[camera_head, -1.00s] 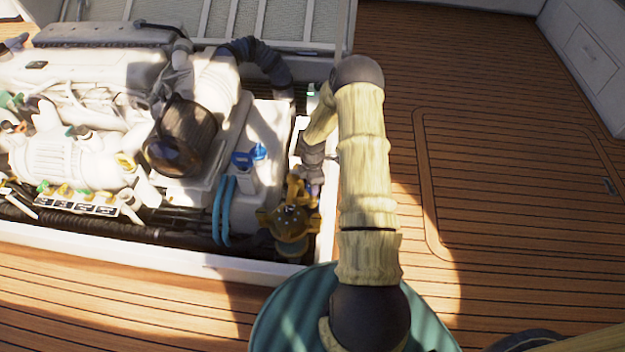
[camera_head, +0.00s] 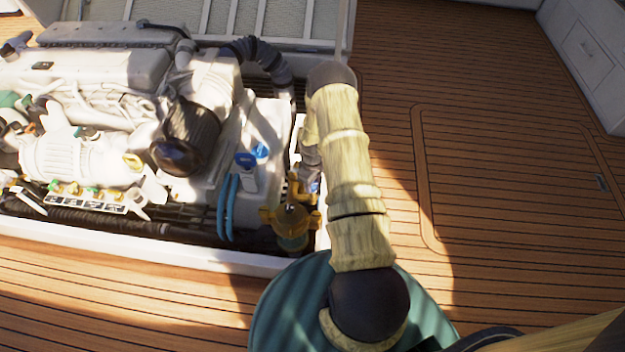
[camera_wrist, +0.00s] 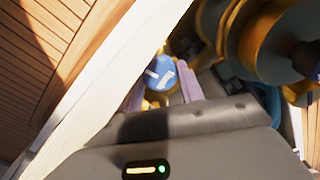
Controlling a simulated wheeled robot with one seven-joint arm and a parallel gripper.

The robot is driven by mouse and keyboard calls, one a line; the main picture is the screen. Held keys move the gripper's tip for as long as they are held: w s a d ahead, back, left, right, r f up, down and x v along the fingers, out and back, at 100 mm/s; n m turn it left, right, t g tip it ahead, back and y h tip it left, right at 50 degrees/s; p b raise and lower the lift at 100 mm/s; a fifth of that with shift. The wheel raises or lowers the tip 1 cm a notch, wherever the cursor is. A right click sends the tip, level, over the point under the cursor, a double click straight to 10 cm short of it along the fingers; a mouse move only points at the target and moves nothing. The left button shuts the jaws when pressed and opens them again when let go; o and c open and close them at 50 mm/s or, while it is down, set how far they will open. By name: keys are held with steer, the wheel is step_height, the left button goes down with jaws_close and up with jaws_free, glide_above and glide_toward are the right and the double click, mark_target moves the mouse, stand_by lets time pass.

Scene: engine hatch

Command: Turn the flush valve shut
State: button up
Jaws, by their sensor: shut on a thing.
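A small round blue knob with white marks (camera_wrist: 160,72) shows in the wrist view between the two pale purple fingers of my gripper (camera_wrist: 162,84). I take this knob to be the flush valve's handle. My gripper is shut on it, and the valve body below is mostly hidden. In the head view my gripper (camera_head: 312,184) points down at the hatch's right edge, just behind a brass strainer (camera_head: 290,217). The knob is too small and covered there to make out clearly.
The brass strainer (camera_wrist: 275,40) stands close beside my gripper in the wrist view. A white hatch rim (camera_head: 180,257) runs close by. The white engine (camera_head: 90,75) and blue-capped fittings (camera_head: 245,160) lie left. Wooden deck (camera_head: 500,130) is clear at right.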

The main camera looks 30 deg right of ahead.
steer(key=shift+m+p, duration=0.4)
steer(key=shift+m, duration=1.2)
steer(key=o, duration=1)
steer(key=shift+r, duration=0.1)
step_height(320, 180, up, 17)
steer(key=p, duration=0.4)
steer(key=shift+r, duration=0.1)
